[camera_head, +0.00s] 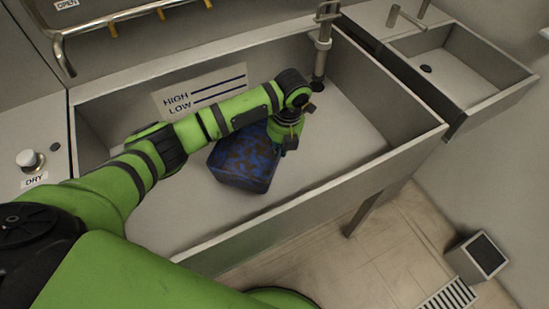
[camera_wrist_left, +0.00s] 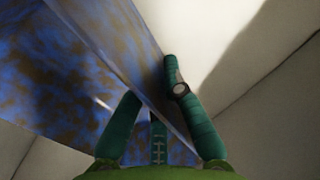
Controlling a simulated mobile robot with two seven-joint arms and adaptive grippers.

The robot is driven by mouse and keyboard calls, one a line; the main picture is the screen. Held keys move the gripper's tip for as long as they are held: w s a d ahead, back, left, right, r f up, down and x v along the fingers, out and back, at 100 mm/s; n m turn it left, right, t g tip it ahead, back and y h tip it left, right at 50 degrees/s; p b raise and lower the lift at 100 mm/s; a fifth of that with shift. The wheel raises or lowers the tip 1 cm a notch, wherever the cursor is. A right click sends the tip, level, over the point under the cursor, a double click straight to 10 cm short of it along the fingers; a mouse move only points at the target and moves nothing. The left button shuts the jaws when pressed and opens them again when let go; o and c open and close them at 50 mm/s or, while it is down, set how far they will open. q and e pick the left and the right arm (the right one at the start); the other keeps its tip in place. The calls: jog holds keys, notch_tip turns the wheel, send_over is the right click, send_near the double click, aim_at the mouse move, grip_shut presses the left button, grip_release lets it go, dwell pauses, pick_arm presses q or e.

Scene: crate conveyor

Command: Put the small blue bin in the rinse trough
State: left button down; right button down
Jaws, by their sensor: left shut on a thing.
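The small blue bin (camera_head: 243,160), mottled with brown stains, is inside the large metal rinse trough (camera_head: 303,202). My left gripper (camera_head: 287,146) reaches down into the trough and is shut on the bin's right wall. In the left wrist view, the green fingers (camera_wrist_left: 150,95) straddle the wall of the blue bin (camera_wrist_left: 70,75), one on each side. The bin looks tilted. Whether its underside touches the trough floor is hard to tell. My arm hides part of its top. My right gripper is not in view.
A smaller sink (camera_head: 470,84) adjoins at the upper right. A standpipe (camera_head: 321,50) rises at the trough's back. A DRY knob (camera_head: 28,159) is on the left counter. A grey box (camera_head: 480,255) and floor grate (camera_head: 448,297) lie at lower right. The trough's right part is free.

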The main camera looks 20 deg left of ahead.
pick_arm(q)
jog(key=shift+f, duration=2.25)
jog(key=shift+f, duration=0.15)
jog(key=c, duration=1.4)
grip_release()
jog(key=r, duration=0.8)
jog(key=d+r, duration=0.1)
jog(key=r, duration=0.3)
jog(key=shift+d+r, duration=0.1)
jog(key=shift+r, duration=0.05)
